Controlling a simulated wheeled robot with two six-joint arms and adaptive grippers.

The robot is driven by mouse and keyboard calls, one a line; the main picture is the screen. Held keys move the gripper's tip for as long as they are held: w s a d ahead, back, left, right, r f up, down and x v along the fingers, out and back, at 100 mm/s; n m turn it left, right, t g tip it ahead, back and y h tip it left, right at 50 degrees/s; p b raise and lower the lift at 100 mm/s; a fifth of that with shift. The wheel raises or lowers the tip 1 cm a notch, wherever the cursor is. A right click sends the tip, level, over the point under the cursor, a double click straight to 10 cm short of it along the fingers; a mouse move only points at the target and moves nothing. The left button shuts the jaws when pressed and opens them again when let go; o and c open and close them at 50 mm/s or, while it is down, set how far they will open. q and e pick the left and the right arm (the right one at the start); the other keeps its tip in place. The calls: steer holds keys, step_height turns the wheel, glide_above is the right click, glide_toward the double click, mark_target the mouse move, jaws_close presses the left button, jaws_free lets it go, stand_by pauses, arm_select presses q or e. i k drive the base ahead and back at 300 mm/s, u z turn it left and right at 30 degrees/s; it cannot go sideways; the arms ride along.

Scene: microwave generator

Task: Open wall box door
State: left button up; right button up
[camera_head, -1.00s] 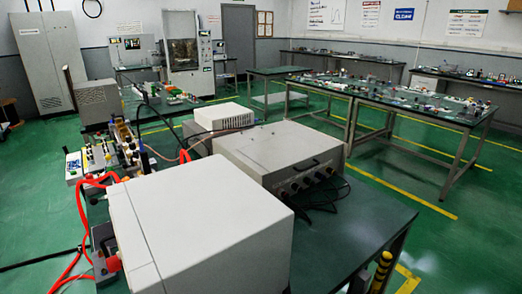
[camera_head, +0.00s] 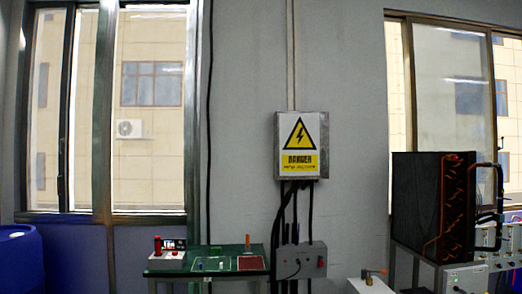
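The wall box (camera_head: 301,145) is a grey metal box fixed to the wall, near the middle of the head view. Its door (camera_head: 300,172) looks shut and carries a yellow and white danger sign with a lightning triangle. Black cables run down from its underside. No handle can be made out on it. Neither of my grippers shows in the head view.
A green bench (camera_head: 220,263) with small devices stands below and left of the box. A small grey box (camera_head: 299,260) sits under it. A dark radiator-like unit (camera_head: 428,205) stands at the right. A blue barrel (camera_head: 20,258) is at the left edge.

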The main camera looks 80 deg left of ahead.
mark_target(303, 136)
steer(key=u, duration=3.55)
steer(key=i, duration=1.5)
steer(key=z, duration=2.6)
steer(key=i, duration=3.45)
